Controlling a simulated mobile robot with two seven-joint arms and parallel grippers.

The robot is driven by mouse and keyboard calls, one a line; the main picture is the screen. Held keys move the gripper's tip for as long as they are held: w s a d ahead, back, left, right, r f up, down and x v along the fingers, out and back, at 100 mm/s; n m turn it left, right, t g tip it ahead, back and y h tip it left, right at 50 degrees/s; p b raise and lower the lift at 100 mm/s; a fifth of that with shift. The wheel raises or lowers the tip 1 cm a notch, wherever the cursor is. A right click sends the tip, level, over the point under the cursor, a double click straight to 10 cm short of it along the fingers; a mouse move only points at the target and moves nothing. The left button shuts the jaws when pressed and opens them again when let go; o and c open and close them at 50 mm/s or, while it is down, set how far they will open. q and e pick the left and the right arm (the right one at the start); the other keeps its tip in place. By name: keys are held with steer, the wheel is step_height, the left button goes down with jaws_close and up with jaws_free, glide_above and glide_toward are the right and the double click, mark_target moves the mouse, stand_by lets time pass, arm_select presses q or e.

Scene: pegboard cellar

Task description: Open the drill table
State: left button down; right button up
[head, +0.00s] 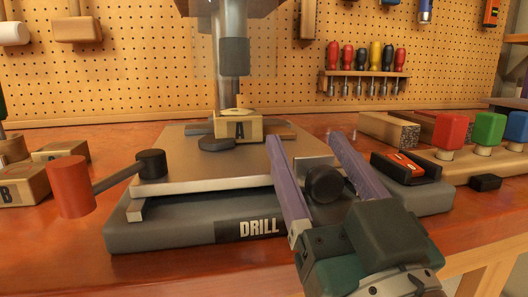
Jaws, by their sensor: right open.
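The drill press stands on the bench with a dark grey base (175,232) labelled DRILL. Its flat grey drill table (215,165) lies just above the base. A wooden block marked A (240,128) sits on the table by the column. A lever with a red cylindrical grip (70,187) sticks out to the left from a black hub (151,164). A round black knob (325,184) is at the table's right side. My right gripper (303,138) is open, its purple fingers on either side of the knob in the picture; contact cannot be told. My left gripper is not in view.
A wooden block marked B (22,185) lies at left. At right are an orange-and-black switch (405,166) and red (452,130), green (489,128) and blue pegs. Screwdrivers hang on the pegboard (140,60). The bench's front left is clear.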

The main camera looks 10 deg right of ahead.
steer(key=shift+c, duration=0.2)
jaws_close()
stand_by(0.4)
stand_by(0.9)
